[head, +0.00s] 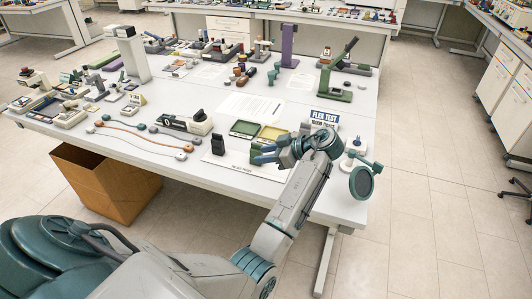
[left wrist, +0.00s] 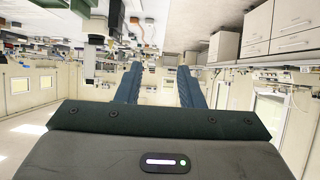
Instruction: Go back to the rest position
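That view is upside down, with the table at the top and the room beyond. My arm hides part of the table. My right gripper is in neither view.
Near my left gripper are a green tray (head: 244,129), a yellow tray (head: 272,133), a black block (head: 218,144), a "FLEX TEST" sign (head: 325,118) and a round magnifier (head: 362,182). A cardboard box (head: 108,187) stands on the floor.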

